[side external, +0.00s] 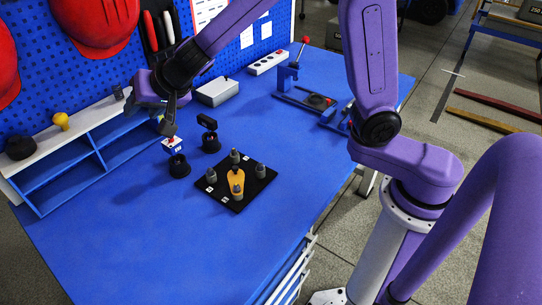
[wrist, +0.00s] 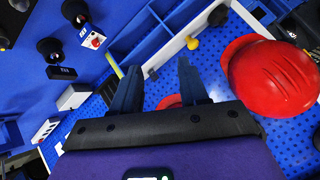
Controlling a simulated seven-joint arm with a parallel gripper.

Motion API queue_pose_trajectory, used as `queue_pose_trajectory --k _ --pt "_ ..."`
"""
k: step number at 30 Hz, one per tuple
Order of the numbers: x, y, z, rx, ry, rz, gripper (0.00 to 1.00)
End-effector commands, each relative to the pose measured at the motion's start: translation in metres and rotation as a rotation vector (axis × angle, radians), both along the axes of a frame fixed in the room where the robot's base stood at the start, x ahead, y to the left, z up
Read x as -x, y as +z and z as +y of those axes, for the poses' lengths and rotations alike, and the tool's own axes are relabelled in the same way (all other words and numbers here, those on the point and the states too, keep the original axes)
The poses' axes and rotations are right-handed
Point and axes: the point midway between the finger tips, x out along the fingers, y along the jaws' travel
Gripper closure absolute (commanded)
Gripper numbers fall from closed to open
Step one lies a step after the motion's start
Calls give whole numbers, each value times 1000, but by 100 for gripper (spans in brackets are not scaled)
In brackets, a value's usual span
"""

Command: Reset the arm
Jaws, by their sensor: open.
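My gripper (side external: 170,128) is at the upper left in the side view, raised above the blue table near the shelf. In the wrist view its two dark fingers (wrist: 158,78) stand apart with nothing between them. A small white and blue box with a red button (side external: 173,145) is just below the gripper in the side view. Two black round fixtures stand near it, one in front (side external: 179,166) and one with a raised dark block (side external: 210,138). A black square board (side external: 215,190) holds several grey weights and an orange piece (side external: 235,180).
A blue and white shelf (side external: 100,140) stands at the left, with a yellow knob (side external: 61,120) and a dark round object on top. Red helmets (side external: 95,25) hang on the blue pegboard. A grey box (side external: 217,91) and a power strip (side external: 268,62) lie behind. The table's front left is clear.

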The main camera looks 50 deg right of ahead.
Motion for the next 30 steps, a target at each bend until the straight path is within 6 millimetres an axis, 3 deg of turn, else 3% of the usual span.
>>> queue_pose_trajectory --k 7,11,14,17,22,25,30 --pt "74 22 34 -53 486 -49 56" --pt "131 19 34 -30 734 -8 56" --pt "179 11 21 16 911 48 56" --pt "225 -1 -2 91 1072 121 56" --pt "292 -25 -64 290 1290 266 56" --pt "320 -37 -107 436 1372 346 56" --pt "342 -48 -168 659 1431 438 56"
